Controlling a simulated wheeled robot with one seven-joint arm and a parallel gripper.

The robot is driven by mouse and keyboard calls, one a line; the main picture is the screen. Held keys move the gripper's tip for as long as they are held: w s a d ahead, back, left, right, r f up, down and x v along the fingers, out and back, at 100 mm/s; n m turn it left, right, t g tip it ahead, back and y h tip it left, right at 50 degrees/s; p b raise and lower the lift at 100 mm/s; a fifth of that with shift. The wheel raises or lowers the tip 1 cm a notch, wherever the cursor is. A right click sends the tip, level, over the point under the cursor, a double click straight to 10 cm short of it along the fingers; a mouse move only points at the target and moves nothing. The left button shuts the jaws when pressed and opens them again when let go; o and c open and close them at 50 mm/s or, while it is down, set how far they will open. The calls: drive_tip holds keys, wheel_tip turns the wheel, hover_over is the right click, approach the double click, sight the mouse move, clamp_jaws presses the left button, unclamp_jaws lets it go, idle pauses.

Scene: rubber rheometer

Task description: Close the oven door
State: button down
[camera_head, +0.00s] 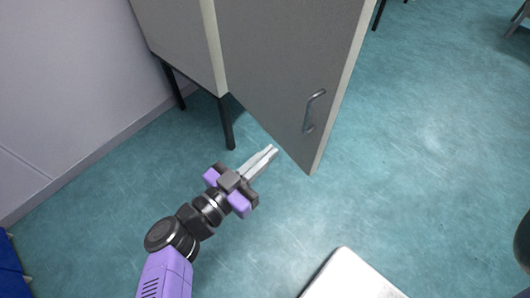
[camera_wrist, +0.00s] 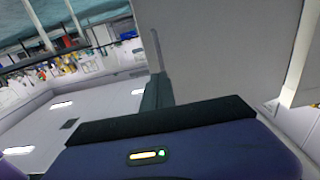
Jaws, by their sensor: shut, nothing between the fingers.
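The oven (camera_head: 175,40) is a grey cabinet on dark legs at the upper left of the head view. Its grey door (camera_head: 275,60) stands open, swung out to the right, with a metal bar handle (camera_head: 314,108) near its free edge. The door also seems to be the large grey panel (camera_wrist: 220,50) in the wrist view. My gripper (camera_head: 272,150) is shut and empty. Its tips point up and right, near the door's lower edge and left of and below the handle in the picture. Whether they touch the door cannot be told.
A pale wall (camera_head: 60,90) runs along the left. A white rounded surface (camera_head: 350,278) is at the bottom, right of my arm. The teal floor (camera_head: 430,140) right of the door is largely clear. The wrist view shows distant shelves (camera_wrist: 70,62) with small items.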

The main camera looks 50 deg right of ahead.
sight(306, 119)
drive_tip(key=d, duration=1.1)
drive_tip(key=shift+w+p, duration=0.15)
drive_tip(key=shift+p, duration=0.2)
drive_tip(key=shift+d, duration=0.1)
